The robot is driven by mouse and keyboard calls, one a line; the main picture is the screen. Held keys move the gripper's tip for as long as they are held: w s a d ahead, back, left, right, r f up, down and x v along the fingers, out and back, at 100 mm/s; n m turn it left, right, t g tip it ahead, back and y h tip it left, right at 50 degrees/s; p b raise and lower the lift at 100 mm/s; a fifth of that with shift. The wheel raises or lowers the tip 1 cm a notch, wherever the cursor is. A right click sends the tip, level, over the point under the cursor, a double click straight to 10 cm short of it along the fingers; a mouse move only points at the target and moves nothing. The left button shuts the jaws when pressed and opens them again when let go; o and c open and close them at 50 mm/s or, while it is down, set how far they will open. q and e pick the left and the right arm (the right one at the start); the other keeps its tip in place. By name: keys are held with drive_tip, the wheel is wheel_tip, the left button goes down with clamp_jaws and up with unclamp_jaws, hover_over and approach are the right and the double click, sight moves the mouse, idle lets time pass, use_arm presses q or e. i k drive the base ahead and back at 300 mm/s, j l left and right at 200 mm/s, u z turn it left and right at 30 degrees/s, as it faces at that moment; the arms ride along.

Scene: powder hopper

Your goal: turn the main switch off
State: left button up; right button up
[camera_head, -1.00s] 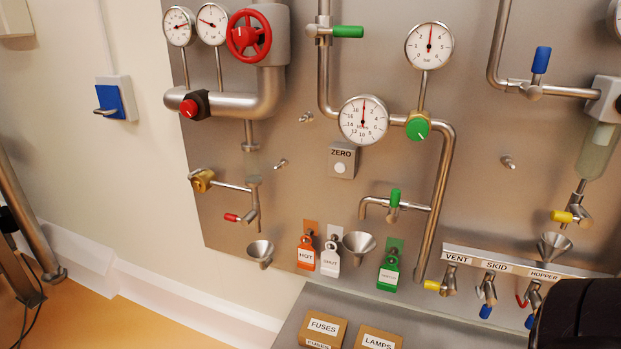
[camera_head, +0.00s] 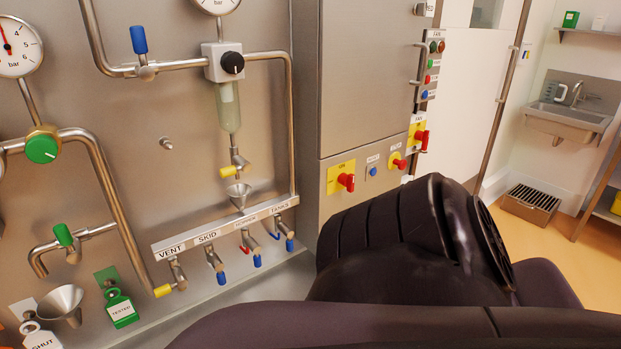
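Red-handled switches on yellow plates sit on the grey cabinet right of the pipe panel. The largest is a red switch (camera_head: 346,182) on a yellow plate (camera_head: 334,172) at the cabinet's lower front. A smaller red switch (camera_head: 400,163) is to its right, under a small label. Another red switch (camera_head: 421,138) on a yellow plate is on the side further right, below a label. The label words are too small to read surely, so I cannot tell which is the main switch, nor its setting. Neither gripper shows; dark arm links of mine fill the lower right.
A blue button (camera_head: 373,171) lies between two switches. A strip of coloured buttons (camera_head: 429,76) is above the right switch. A labelled valve rail (camera_head: 224,226) with several small valves runs left of the cabinet. A sink (camera_head: 568,115) and open floor are at the far right.

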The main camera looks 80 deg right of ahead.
sight(348, 181)
drive_tip(key=z, duration=2.75)
